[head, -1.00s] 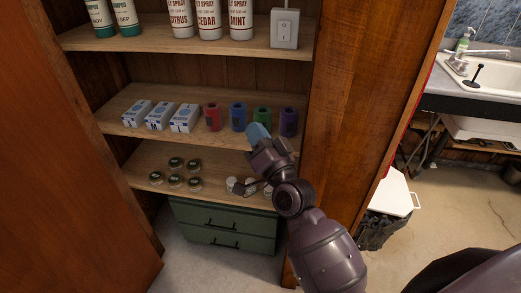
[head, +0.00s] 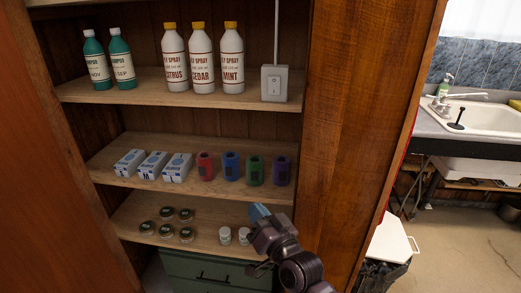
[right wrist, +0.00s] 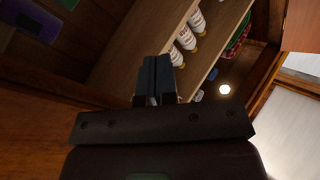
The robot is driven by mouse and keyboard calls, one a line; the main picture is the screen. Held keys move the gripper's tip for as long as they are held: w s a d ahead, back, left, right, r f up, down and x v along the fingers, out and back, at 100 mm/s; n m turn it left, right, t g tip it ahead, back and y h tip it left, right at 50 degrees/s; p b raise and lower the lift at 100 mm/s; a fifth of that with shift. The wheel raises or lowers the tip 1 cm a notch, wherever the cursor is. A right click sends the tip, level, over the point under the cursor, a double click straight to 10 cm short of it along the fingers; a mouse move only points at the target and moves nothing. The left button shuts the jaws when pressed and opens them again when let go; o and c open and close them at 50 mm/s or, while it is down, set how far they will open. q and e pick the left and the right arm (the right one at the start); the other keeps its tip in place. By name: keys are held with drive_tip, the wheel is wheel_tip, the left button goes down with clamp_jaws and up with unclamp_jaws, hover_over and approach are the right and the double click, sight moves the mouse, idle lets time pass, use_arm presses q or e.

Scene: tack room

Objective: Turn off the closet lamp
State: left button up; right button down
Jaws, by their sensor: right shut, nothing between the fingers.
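A grey switch box (head: 275,84) with a white rocker stands at the right end of the top shelf, with a cable running up from it. A bright round light (right wrist: 225,89) glows in the right wrist view; I cannot tell for certain that it is the closet lamp. My right gripper (head: 259,212) is shut and empty, with blue fingertips, in front of the lower shelf near the right post, well below the switch. Its closed fingers also show in the right wrist view (right wrist: 156,75). My left gripper is not in view.
White spray bottles (head: 202,60) and green bottles (head: 120,62) stand left of the switch. The middle shelf holds boxes (head: 153,165) and coloured holders (head: 231,167). Jars (head: 168,229) sit below, above a green drawer unit (head: 200,268). A wooden post (head: 350,110) borders the right side.

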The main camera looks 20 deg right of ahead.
drive_tip(key=s+d+f+n+g+h, duration=0.1)
drive_tip(key=s+d+f+n+g, duration=0.1)
drive_tip(key=s+f, duration=0.7)
drive_tip(key=s+d+f+n+g+h, duration=0.2)
drive_tip(key=s+d+f+g, duration=0.3)
drive_tip(key=s+f, duration=0.5)
wheel_tip(320, 180, down, 4)
drive_tip(key=shift+d+f+n+g, duration=0.1)
drive_tip(key=shift+d+n+g, duration=0.2)
drive_tip(key=shift+g, duration=0.1)
drive_tip(key=shift+s, duration=0.1)
